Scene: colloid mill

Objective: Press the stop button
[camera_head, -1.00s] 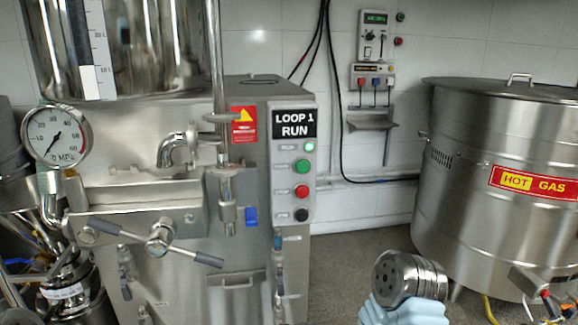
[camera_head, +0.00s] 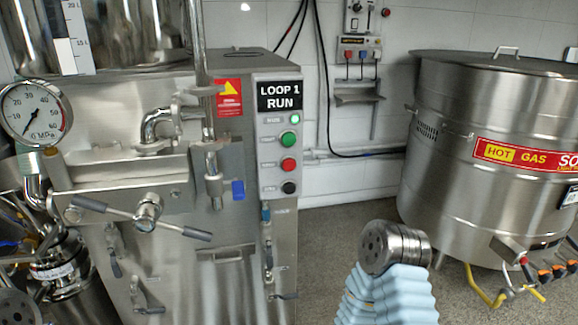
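The small labels beside the buttons are too blurred to read surely. A green button (camera_head: 289,140) is above the red one and a black knob (camera_head: 288,187) is below it. A small lamp (camera_head: 294,119) at the top glows green. Nothing touches the panel. My arm with a light-blue sleeve and round metal end stands at the lower right, apart from the panel. No gripper fingers show for either arm.
A pressure gauge (camera_head: 34,112) and a lever handle (camera_head: 148,211) stick out left of the panel. A large steel vat (camera_head: 480,130) stands at the right. Bare floor (camera_head: 340,235) lies between machine and vat.

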